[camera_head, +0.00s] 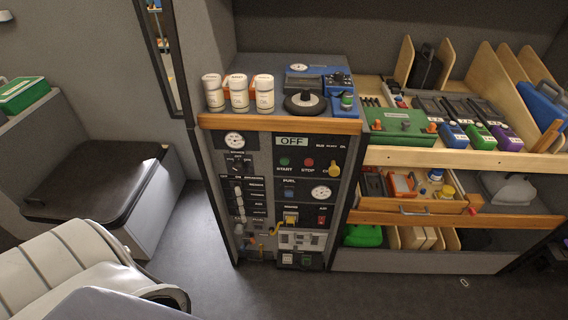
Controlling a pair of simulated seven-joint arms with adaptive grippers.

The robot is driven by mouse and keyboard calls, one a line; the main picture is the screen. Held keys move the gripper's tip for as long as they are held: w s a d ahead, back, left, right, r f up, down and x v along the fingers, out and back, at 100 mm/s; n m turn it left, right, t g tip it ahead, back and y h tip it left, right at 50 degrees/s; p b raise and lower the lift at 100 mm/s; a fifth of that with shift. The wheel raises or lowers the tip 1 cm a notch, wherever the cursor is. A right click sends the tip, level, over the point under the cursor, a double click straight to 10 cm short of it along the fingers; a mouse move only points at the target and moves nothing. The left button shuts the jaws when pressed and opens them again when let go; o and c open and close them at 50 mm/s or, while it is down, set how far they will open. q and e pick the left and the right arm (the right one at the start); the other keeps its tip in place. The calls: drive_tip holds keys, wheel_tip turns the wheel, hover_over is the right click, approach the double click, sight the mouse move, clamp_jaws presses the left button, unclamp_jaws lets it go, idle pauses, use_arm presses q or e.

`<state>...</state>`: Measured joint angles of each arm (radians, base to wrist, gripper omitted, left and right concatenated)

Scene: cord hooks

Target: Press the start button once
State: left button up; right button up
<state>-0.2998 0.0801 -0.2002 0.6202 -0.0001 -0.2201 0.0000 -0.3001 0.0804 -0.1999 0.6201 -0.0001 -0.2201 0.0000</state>
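The start button (284,162) is a small round green button on the dark front panel of the control cabinet, with the word START under it. The red stop button (308,162) sits just to its right, labelled STOP. A small display (292,141) above them reads OFF. Nothing covers the start button. Neither of my grippers shows in the head view, so whether they are open or shut is hidden.
Three white jars (239,93) stand on the cabinet top above the panel. A yellow knob (334,169) is right of the buttons. Shelves with a green case (400,126) and tools adjoin on the right. The grey floor (195,250) left of the cabinet is clear.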

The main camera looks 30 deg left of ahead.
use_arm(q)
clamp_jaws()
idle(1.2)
